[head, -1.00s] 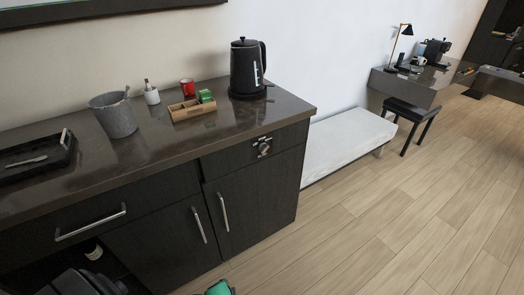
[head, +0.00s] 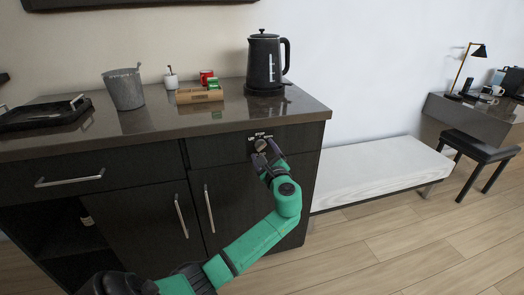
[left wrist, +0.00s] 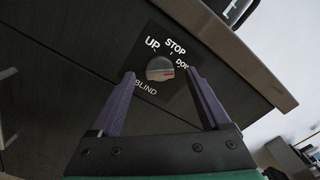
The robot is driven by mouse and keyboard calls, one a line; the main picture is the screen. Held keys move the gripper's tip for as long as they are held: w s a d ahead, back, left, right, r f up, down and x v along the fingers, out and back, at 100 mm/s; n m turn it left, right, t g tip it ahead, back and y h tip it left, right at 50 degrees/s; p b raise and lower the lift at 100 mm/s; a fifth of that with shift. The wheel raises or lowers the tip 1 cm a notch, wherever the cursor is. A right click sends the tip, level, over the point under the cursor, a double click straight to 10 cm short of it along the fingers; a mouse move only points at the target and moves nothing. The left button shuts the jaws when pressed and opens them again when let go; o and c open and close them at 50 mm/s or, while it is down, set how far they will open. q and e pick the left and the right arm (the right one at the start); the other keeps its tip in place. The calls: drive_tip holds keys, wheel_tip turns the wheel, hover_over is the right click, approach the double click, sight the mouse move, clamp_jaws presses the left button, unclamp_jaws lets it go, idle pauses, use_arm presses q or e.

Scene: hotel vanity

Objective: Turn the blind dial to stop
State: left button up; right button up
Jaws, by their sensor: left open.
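The blind dial (head: 261,145) is a round grey knob on a dark plate on the cabinet front, under the counter's right end. In the left wrist view the dial (left wrist: 160,69) has UP, STOP and DOWN printed around it and BLIND below. My left gripper (head: 267,160) is open in front of the dial. In the left wrist view its purple fingers (left wrist: 160,76) stand on either side of the knob, with gaps showing. Contact cannot be seen. My right gripper is out of view.
The counter (head: 150,137) overhangs just above the dial. It holds a black kettle (head: 263,62), a wooden box (head: 200,95), a grey bucket (head: 124,90) and a black tray (head: 45,115). A white bench (head: 375,170) stands right of the cabinet. The floor in front is open.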

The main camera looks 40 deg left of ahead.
sight(261, 146)
use_arm(q)
drive_tip(key=x, duration=0.2)
drive_tip(key=shift+w+a, duration=0.15)
drive_tip(key=shift+a, duration=0.15)
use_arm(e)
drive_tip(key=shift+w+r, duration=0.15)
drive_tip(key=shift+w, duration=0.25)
use_arm(q)
clamp_jaws()
drive_tip(key=shift+d, duration=0.1)
drive_tip(key=shift+f, duration=0.1)
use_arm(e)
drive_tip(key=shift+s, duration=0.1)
